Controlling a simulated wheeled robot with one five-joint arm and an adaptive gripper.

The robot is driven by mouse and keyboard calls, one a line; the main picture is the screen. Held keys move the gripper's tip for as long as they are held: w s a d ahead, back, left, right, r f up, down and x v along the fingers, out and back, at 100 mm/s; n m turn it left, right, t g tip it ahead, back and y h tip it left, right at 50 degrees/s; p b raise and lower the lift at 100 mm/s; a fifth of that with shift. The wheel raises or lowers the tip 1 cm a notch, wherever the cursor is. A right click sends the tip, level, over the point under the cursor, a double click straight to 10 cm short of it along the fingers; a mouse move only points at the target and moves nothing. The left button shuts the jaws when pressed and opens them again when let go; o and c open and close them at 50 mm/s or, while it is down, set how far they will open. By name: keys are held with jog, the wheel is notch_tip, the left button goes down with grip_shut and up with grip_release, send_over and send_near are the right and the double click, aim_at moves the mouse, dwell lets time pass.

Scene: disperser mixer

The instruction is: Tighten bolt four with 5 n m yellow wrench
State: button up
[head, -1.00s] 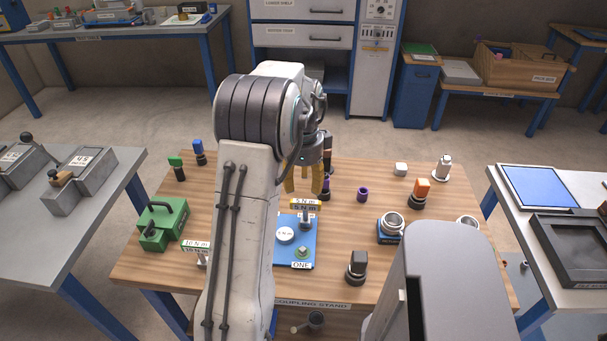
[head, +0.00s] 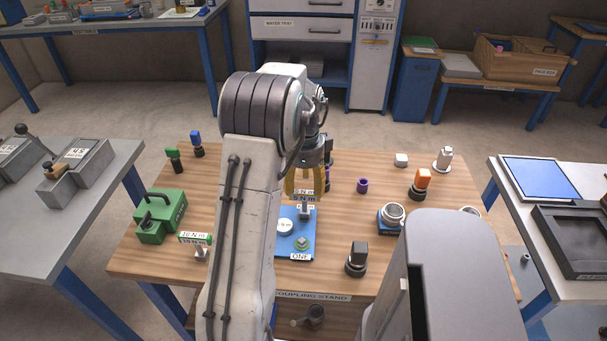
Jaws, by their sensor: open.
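The wrench with the yellow 5 N m label (head: 304,198) stands upright over the blue plate (head: 309,222) on the wooden coupling stand. My gripper (head: 304,188) has yellow fingers, open, pointing down. They overlap the top of the wrench's label in the picture; I cannot tell whether they touch it. The blue plate carries a round white disc (head: 285,226) and a green-based bolt (head: 302,243) by a tag reading ONE. Bolt four cannot be made out; my arm hides the left part of the plate.
A wrench with a green 16 N m label (head: 195,238) and a green case (head: 160,217) stand at left. A black-topped part (head: 357,260), a ringed blue part (head: 392,218), an orange-topped part (head: 421,183) and a purple ring (head: 362,186) lie right.

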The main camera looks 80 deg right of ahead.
aim_at(304, 202)
jog(key=shift+f, duration=3.45)
jog(key=shift+c, duration=0.4)
grip_shut()
jog(key=m, duration=0.4)
jog(key=shift+m, duration=0.4)
jog(key=shift+w+m, duration=0.1)
jog(key=shift+m, duration=0.4)
jog(key=shift+a+f, duration=0.1)
